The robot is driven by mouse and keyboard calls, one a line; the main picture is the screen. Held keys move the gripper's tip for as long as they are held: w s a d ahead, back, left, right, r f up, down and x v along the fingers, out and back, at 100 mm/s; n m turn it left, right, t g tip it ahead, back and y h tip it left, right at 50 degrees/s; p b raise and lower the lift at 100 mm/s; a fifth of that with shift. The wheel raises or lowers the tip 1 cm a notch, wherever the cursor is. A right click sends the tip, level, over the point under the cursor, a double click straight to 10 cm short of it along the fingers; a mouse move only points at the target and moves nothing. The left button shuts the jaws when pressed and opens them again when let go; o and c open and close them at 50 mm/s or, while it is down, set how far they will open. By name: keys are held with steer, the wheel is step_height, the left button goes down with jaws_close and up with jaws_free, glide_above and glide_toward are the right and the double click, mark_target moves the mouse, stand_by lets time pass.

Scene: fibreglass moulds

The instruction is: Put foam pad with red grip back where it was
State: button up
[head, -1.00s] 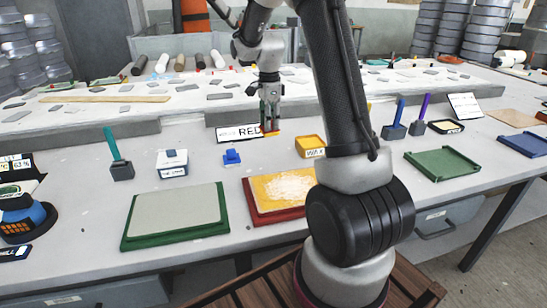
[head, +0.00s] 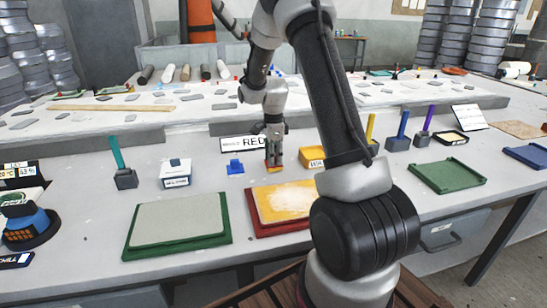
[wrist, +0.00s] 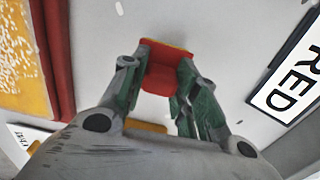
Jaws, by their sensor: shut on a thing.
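The foam pad with red grip (wrist: 160,70) is between the fingers of my gripper (wrist: 155,88) in the wrist view; its red grip and a thin yellow edge show. My gripper points down and is shut on the grip. I cannot tell whether the pad touches the table.
A red mould with a yellow panel (head: 285,203) lies in front of the pad. A green mould (head: 178,226) is at left. A white box (head: 175,173) and a teal-handled brush (head: 120,168) stand left. Several upright handled tools stand right. Bare table surrounds the pad.

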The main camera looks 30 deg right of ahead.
steer(key=shift+f, duration=0.2)
steer(key=o, duration=1)
steer(key=shift+c, duration=0.2)
steer(key=s+a+r+n+t, duration=0.1)
steer(key=s+r+n, duration=0.2)
steer(key=r, duration=0.7)
steer(key=s+a+r+n, duration=0.2)
steer(key=s+r, duration=0.2)
steer(key=r, duration=0.6)
steer(key=s+a+r+n+t, duration=0.1)
steer(key=s+a+r+n, duration=0.1)
steer(key=s+n, duration=0.6)
steer(key=s+a+r+n+t, duration=0.2)
steer(key=s+n, duration=0.6)
steer(key=s, duration=0.8)
steer(key=shift+a+r, duration=0.15)
steer(key=shift+r, duration=0.4)
